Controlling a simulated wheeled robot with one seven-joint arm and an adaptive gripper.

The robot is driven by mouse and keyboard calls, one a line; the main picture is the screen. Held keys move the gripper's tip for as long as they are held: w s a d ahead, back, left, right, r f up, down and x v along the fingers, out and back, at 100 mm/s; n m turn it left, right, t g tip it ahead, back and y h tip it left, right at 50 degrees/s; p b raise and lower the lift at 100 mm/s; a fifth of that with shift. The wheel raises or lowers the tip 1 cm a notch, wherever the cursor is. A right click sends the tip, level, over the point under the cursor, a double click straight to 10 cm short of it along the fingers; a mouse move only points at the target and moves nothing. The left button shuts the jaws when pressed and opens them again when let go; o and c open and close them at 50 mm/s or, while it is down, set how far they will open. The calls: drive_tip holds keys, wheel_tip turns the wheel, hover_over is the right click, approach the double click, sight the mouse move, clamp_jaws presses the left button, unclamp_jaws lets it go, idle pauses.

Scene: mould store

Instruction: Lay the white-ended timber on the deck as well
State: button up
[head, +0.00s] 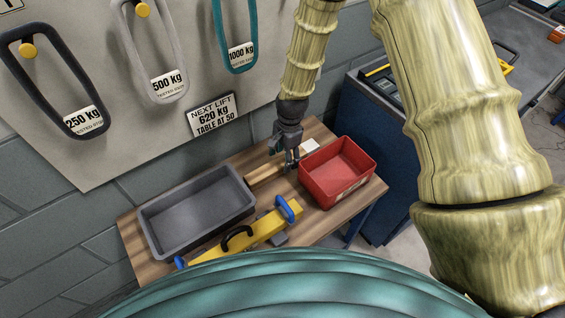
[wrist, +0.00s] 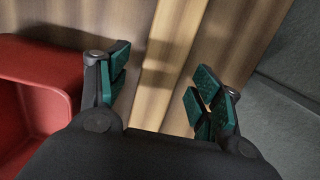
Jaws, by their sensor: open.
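A pale wooden timber (head: 265,173) lies on the wooden table between the grey tray and the red bin. A white patch (head: 310,146) shows just beyond my gripper in line with it; my gripper hides whether the two join. My gripper (head: 289,157) is over the timber, pointing down. In the wrist view, my gripper (wrist: 163,99) is open, with the pale timber (wrist: 168,60) running between its fingers, and both fingers look apart from it. I cannot tell which surface is the deck.
The grey tray (head: 149,226) is empty at the left of the table (head: 131,240). The red bin (head: 322,201) stands close at the right. A yellow tool with blue ends (head: 262,229) lies in front. Slings hang on the wall board (head: 75,160) behind. A blue cabinet (head: 372,140) stands right.

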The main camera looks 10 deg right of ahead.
sight(283, 160)
drive_tip(key=shift+a+f+p, duration=0.15)
drive_tip(key=shift+f+p, duration=0.25)
drive_tip(key=shift+f, duration=1.15)
drive_tip(key=c, duration=1.4)
drive_tip(key=shift+r, duration=0.2)
drive_tip(key=shift+c, duration=0.2)
